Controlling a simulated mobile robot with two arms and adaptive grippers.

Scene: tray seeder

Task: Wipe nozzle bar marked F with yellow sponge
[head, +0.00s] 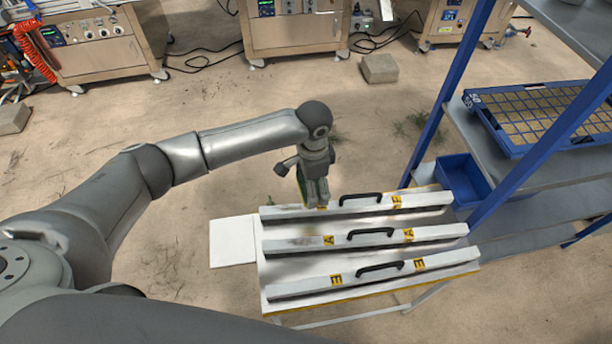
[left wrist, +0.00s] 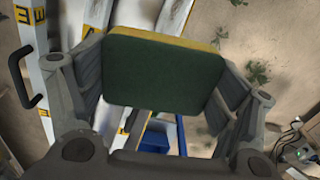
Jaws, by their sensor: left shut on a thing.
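Three long grey nozzle bars with black handles lie parallel on a white-topped stand (head: 262,270). The back bar (head: 365,206) has a yellow label that looks like F. The middle bar (head: 375,239) is marked A and the front bar (head: 380,278) E. My left gripper (head: 314,188) points down at the left part of the back bar, shut on the sponge. In the left wrist view the sponge (left wrist: 160,75) shows a dark green face and a yellow edge between the fingers. Whether it touches the bar is hidden. My right gripper is not in view.
A white pad (head: 232,243) lies left of the bars. A blue-posted shelf rack (head: 480,95) stands close on the right, with a blue bin (head: 462,178) and a gridded blue tray (head: 545,112). Machine cabinets (head: 290,30) stand at the back.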

